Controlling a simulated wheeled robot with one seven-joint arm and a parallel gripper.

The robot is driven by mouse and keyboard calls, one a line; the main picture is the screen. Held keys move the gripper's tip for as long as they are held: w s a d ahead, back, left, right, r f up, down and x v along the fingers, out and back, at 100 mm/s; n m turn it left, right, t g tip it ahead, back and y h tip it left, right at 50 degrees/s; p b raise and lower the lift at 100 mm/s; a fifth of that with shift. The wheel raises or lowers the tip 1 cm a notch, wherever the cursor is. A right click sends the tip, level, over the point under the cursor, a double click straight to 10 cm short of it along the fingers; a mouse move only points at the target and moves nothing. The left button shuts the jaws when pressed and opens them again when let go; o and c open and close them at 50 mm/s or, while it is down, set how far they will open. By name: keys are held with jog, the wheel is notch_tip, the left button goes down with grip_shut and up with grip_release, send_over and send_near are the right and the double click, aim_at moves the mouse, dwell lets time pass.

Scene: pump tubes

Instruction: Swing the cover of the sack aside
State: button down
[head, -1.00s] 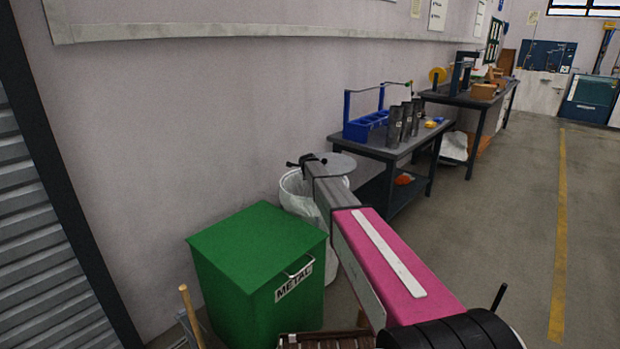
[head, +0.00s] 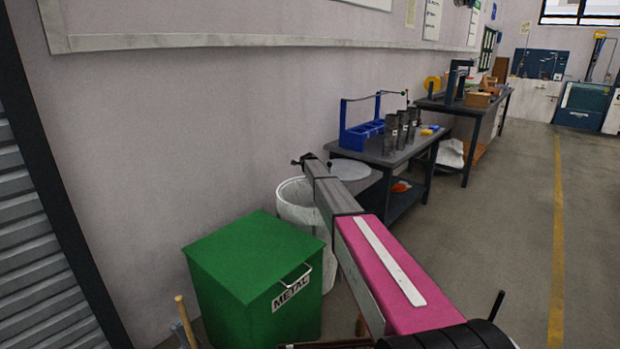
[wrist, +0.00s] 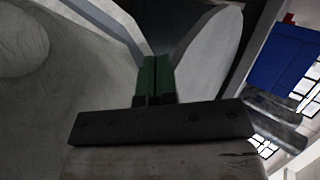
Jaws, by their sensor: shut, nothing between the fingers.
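The white sack (head: 294,203) stands open-mouthed against the wall, partly hidden behind my arm. Its cover, a flat grey disc (head: 352,170), shows at the right of my arm's end, mostly to the right of the sack's mouth. My gripper (wrist: 154,78) is shut and empty; its green fingers meet in the wrist view. The cover also shows there as a pale disc (wrist: 212,45) just right of the fingers. I cannot tell whether they touch.
A green METAL bin (head: 255,275) stands in front of the sack. A dark bench (head: 372,153) with a blue rack (head: 362,132) and grey cylinders is just beyond the cover. The wall is close behind; open floor lies right.

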jog(key=shift+w+d+r, duration=0.1)
jog(key=shift+w+d, duration=1.25)
jog(key=shift+w, duration=0.15)
jog(key=shift+w+d, duration=0.1)
jog(key=shift+w, duration=0.05)
jog(key=shift+r, duration=0.15)
jog(key=a+f+v, duration=0.1)
jog(key=v, duration=1)
jog(key=shift+s+r, duration=0.25)
jog(key=shift+s, duration=0.35)
jog(key=shift+a, duration=0.15)
